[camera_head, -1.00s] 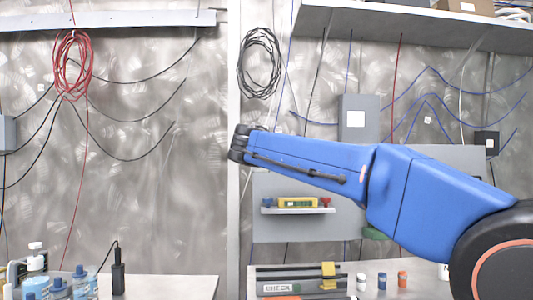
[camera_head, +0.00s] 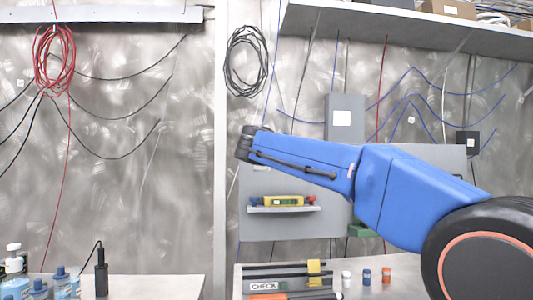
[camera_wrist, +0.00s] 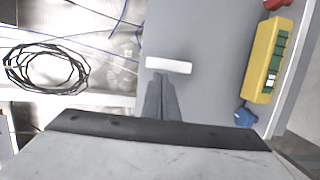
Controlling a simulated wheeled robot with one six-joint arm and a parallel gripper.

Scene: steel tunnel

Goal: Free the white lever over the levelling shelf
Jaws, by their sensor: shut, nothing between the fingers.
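The white lever (camera_wrist: 168,66) shows in the wrist view as a short white bar against a grey panel. My gripper (camera_wrist: 160,82) is shut and empty, and its fingertips point at the lever, just short of it in the picture. I cannot tell whether they touch. The levelling shelf (camera_head: 284,209) sits on the grey panel in the head view. It carries a yellow level (camera_head: 283,201) with green windows, a blue knob and a red knob. The level also shows at the right of the wrist view (camera_wrist: 268,60). My blue arm hides the lever and my gripper in the head view.
A bench below holds dark bars (camera_head: 290,275) and small white, blue and red bottles (camera_head: 367,276). A black cable coil (camera_head: 247,62) hangs left of the panel. A loaded upper shelf (camera_head: 400,25) overhangs at the right. Bottles stand on the left bench.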

